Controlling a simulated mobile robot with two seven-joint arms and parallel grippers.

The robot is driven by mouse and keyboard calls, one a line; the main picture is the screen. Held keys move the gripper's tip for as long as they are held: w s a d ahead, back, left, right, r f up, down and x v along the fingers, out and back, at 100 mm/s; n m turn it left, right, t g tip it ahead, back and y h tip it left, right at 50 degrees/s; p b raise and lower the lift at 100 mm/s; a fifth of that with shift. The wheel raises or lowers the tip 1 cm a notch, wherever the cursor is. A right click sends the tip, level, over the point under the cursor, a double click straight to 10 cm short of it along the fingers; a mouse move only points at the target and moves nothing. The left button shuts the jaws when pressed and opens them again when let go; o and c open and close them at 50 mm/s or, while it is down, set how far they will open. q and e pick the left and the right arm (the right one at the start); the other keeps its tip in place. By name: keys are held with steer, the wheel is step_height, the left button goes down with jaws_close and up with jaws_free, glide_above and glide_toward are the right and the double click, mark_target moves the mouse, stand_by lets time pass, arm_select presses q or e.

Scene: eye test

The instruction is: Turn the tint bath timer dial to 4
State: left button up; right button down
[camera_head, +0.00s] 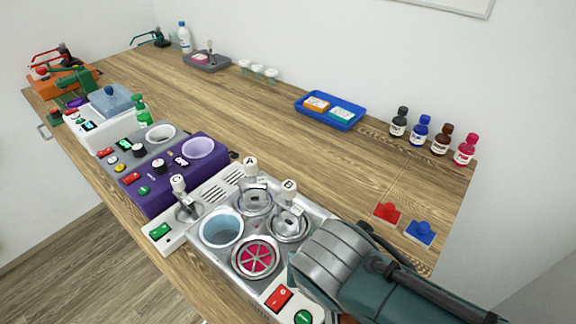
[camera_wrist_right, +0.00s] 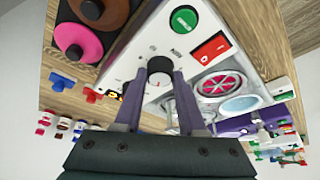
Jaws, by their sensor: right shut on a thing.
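The dial (camera_wrist_right: 160,66) is a round black knob on a white panel (camera_wrist_right: 146,40), seen in the right wrist view. A red mark shows at its near edge; its numbers are too small to read. My right gripper (camera_wrist_right: 164,76) is shut on the knob, one purple-grey finger on each side. In the head view my right arm (camera_head: 350,270) covers the dial and that end of the machine. The silver machine (camera_head: 203,247) carries a pale blue bath (camera_head: 221,229) and a red spoked disc (camera_head: 256,258). My left gripper is not in view.
A red switch (camera_wrist_right: 211,47) and a green button (camera_wrist_right: 184,19) sit close to the dial. Levers A (camera_head: 250,165) and B (camera_head: 289,188) stand on the machine. A purple unit (camera_head: 165,190) is to the left. Red (camera_head: 387,213) and blue (camera_head: 420,232) pieces lie behind my arm.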

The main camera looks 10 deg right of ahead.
stand_by(0.3)
steer(key=shift+c, duration=2.4)
jaws_free()
steer(key=d+p+v, duration=0.1)
steer(key=p+v, duration=0.3)
steer(key=v, duration=0.6)
steer(key=shift+a, duration=0.45)
